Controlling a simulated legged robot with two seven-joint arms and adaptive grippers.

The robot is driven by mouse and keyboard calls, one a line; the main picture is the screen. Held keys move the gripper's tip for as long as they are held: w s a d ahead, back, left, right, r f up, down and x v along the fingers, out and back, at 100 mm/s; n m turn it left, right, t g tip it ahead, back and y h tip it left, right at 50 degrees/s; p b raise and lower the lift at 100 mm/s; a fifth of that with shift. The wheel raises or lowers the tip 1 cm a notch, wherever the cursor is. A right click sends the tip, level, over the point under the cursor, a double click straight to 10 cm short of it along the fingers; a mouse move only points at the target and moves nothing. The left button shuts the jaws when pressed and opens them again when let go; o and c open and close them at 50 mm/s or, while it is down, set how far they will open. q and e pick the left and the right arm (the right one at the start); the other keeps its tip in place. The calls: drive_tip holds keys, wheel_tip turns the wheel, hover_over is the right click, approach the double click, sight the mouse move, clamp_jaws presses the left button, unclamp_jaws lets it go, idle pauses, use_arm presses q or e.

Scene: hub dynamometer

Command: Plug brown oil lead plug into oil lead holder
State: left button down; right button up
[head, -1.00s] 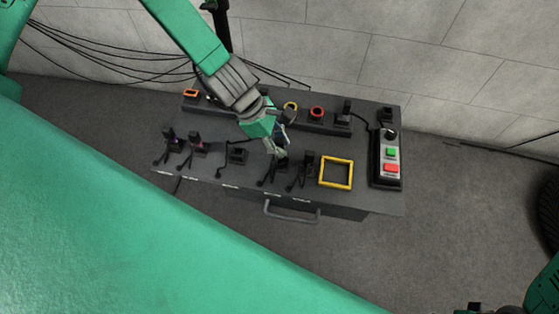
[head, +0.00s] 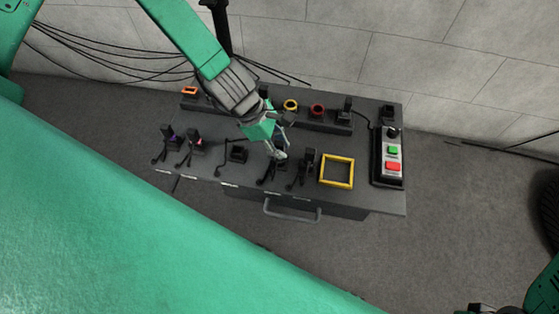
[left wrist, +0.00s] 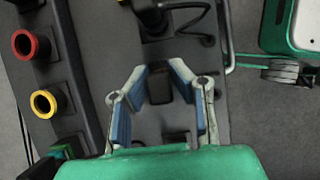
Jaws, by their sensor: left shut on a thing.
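My left gripper (head: 280,154) is at the front row of the bench, shut on a dark plug (left wrist: 158,88). In the left wrist view the plug sits between the blue-padded fingers (left wrist: 153,84). The plug looks nearly black, so I cannot make out a brown colour. In the head view the gripper mostly hides it, and I cannot tell if it still sits in its seat. Along the raised back row are a yellow ring (head: 291,105) and a red ring (head: 317,110). I cannot tell which socket is the oil lead holder. My right gripper is not clearly visible.
Purple (head: 169,135) and pink (head: 195,138) plugs stand at the front left of the bench. Another dark plug (head: 308,160) with a cable is close right of my gripper. A yellow square frame (head: 336,171) and a button box (head: 391,158) lie further right.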

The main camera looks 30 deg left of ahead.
use_arm(q)
drive_tip(key=shift+f, duration=0.45)
drive_tip(key=c, duration=1.3)
unclamp_jaws()
drive_tip(key=shift+r, duration=0.1)
drive_tip(key=shift+c, duration=0.2)
drive_tip(key=v, duration=1.1)
drive_tip(key=shift+a+r, duration=0.25)
drive_tip(key=shift+r, duration=0.1)
